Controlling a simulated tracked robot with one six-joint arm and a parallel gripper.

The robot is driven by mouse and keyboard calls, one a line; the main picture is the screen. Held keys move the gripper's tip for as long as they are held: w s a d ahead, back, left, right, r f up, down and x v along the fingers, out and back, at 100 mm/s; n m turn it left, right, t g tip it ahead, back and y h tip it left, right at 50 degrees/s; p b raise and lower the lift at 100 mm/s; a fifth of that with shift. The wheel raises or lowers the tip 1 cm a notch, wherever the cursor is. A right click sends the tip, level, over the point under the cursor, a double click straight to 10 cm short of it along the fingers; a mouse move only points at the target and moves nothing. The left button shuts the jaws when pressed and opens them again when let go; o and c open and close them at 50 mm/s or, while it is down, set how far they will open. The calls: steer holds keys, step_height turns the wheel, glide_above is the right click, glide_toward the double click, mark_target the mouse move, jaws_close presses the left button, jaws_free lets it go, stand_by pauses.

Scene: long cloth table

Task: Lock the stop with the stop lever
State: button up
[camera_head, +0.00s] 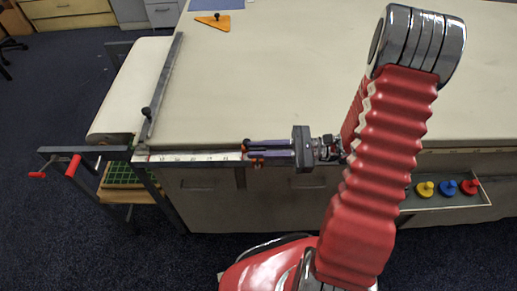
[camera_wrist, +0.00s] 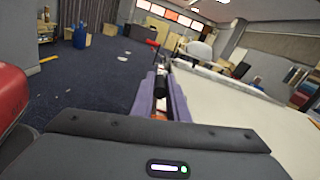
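My gripper (camera_head: 247,150) reaches left along the table's front edge, its two purple fingers apart. In the wrist view my gripper (camera_wrist: 160,88) has a dark upright piece (camera_wrist: 160,82) showing between its fingers; I cannot tell whether this is the stop lever or whether the fingers touch it. The white scale rail (camera_head: 195,157) runs along the front edge up to the fingertips. Any stop there is small and mostly hidden by the fingers. A metal bar (camera_head: 166,80) with a black knob (camera_head: 146,112) lies across the table's left end.
The cloth table (camera_head: 270,75) is mostly bare. An orange triangle (camera_head: 213,23) and a blue sheet (camera_head: 216,4) lie at the back. Red crank handles (camera_head: 73,166) stick out at the left. A side tray (camera_head: 452,203) holds yellow, blue and red knobs at the right.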

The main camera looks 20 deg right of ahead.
jaws_close()
stand_by(0.4)
